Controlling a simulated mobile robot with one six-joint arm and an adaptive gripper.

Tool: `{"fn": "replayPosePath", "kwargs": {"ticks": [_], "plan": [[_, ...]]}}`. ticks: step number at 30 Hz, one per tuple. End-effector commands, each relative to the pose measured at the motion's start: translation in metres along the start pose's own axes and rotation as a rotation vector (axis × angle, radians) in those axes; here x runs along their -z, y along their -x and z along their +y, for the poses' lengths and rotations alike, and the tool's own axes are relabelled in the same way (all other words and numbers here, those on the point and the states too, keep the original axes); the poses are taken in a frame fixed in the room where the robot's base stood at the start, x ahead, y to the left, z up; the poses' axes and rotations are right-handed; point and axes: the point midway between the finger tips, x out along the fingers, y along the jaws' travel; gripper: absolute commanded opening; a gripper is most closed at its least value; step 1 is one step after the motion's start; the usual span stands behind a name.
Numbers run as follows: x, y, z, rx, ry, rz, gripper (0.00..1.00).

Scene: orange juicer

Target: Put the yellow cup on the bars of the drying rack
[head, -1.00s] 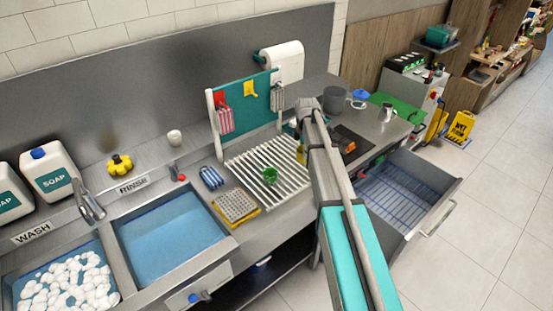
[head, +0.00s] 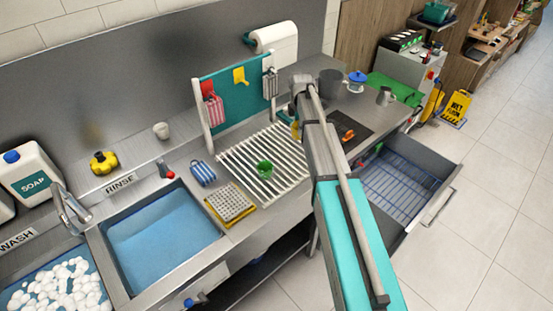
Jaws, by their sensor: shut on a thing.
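The drying rack (head: 240,152) lies on the counter, with pale parallel bars. A green cup (head: 265,169) stands on its bars near the middle. A small part of the yellow cup (head: 295,130) shows at the rack's right end, just left of my arm link. My gripper (head: 296,119) is at the cup, shut on it, mostly hidden behind my arm. I cannot tell whether the cup touches the bars.
A teal board (head: 236,105) with hanging cloths stands behind the rack. A sponge on a yellow tray (head: 231,204) and a blue striped item (head: 203,173) lie left of it. A grey pot (head: 330,82) stands right. An open drawer (head: 410,180) juts out.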

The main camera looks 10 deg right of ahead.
Motion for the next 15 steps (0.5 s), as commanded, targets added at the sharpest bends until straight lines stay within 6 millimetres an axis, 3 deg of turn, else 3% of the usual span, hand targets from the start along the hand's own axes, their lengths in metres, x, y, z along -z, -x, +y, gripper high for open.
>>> {"fn": "replayPosePath", "kwargs": {"ticks": [8, 15], "plan": [[0.007, 0.003, -0.009, 0.000, 0.000, 0.000, 0.38], [-0.001, 0.013, -0.049, 0.000, -0.053, 0.000, 0.38]]}}
